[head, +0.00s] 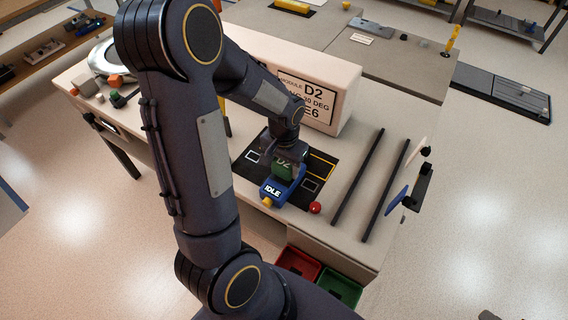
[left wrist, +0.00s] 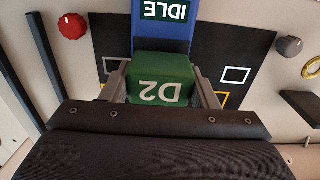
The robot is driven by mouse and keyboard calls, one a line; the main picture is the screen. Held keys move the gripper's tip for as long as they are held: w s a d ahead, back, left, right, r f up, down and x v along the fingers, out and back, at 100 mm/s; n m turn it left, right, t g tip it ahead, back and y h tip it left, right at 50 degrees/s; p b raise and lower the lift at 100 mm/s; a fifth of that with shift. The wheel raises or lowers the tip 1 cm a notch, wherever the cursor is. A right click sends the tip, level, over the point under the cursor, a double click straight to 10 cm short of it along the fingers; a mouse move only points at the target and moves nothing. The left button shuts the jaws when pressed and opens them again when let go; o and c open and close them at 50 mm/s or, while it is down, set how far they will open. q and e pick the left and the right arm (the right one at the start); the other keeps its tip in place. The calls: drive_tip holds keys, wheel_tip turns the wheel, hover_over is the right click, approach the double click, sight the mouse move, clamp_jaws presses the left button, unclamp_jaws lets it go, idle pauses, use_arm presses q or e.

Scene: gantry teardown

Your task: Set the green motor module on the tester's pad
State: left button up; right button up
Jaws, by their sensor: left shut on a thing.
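The green motor module (head: 283,162), marked D2, is between the fingers of my left gripper (head: 285,158). My left gripper is shut on it; in the left wrist view the module (left wrist: 162,80) has a finger on each side. The blue tester (head: 280,188) reads IDLE and is right against the module in the picture; it also shows in the left wrist view (left wrist: 163,38).
A black mat (head: 246,172) with white and yellow outlines lies around the tester. A red knob (head: 315,208) sits at its near right. Dark rails (head: 358,178) run to the right. A white sign box (head: 345,88) stands behind. Red (head: 299,262) and green (head: 338,287) bins are below the table edge.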

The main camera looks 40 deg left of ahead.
use_arm(q)
drive_tip(key=shift+f+b, duration=0.65)
drive_tip(key=shift+f, duration=0.05)
drive_tip(key=o, duration=1.3)
drive_tip(key=shift+r, duration=0.1)
wheel_tip(320, 180, up, 8)
drive_tip(key=shift+f, duration=0.2)
wheel_tip(320, 180, up, 4)
drive_tip(key=p, duration=0.4)
drive_tip(key=shift+r, duration=0.2)
drive_tip(key=shift+f, duration=0.1)
